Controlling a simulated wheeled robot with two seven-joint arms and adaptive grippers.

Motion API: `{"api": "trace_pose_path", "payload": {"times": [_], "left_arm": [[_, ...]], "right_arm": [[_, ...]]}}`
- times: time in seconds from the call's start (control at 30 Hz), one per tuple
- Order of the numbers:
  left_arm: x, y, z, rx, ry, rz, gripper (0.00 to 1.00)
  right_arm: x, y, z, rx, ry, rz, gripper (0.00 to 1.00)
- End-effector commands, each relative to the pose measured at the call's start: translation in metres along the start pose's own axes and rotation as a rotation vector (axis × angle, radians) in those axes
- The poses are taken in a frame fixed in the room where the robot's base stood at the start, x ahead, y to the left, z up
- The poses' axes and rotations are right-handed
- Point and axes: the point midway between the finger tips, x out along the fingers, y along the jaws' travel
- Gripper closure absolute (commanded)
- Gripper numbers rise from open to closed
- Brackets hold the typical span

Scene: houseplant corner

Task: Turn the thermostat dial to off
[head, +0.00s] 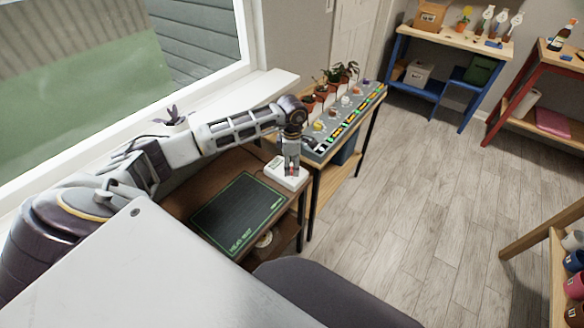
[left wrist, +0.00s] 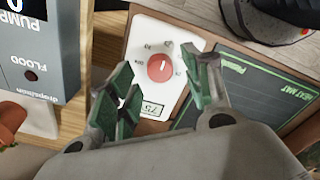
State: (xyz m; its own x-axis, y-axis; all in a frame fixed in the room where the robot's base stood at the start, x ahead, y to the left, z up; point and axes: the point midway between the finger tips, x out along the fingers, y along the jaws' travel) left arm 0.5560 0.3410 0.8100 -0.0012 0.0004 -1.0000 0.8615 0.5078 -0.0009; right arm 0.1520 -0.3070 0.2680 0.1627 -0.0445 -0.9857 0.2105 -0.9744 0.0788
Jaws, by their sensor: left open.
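The thermostat (head: 283,181) is a white box on the brown table, at the corner of the black heat mat (head: 225,222). In the left wrist view the thermostat (left wrist: 147,40) shows a round red dial (left wrist: 160,68) with marks around it and a small display reading 75. My left gripper (head: 290,168) is over the thermostat in the head view. In the left wrist view its two green-padded fingers (left wrist: 168,92) are apart, one on each side of the dial, with nothing between them. I cannot tell whether they touch the box. My right gripper is not in view.
A grey panel (left wrist: 38,60) marked PUMP and FLOOD stands beside the thermostat in the left wrist view. A bench with several potted plants (head: 325,93) adjoins the table. A window sill (head: 255,88) runs behind my left arm. The wooden floor (head: 415,190) to the right is clear.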

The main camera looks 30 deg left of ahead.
Motion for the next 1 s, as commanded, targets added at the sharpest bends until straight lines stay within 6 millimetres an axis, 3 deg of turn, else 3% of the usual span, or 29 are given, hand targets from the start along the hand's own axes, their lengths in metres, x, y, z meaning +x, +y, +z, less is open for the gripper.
{"api": "trace_pose_path", "payload": {"times": [0.2, 0.57, 0.93, 1.0], "left_arm": [[0.016, 0.000, 0.000, 0.001, -0.001, 0.000, 0.50], [0.018, 0.000, 0.000, 0.000, -0.001, 0.000, 0.50], [0.018, 0.000, 0.000, 0.000, -0.001, 0.001, 0.97], [0.018, 0.000, 0.000, 0.000, -0.001, 0.001, 0.98]], "right_arm": [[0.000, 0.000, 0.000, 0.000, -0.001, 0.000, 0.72], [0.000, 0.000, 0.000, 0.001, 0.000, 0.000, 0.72], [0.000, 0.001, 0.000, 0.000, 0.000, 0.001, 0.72], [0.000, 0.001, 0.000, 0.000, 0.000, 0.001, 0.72]]}}
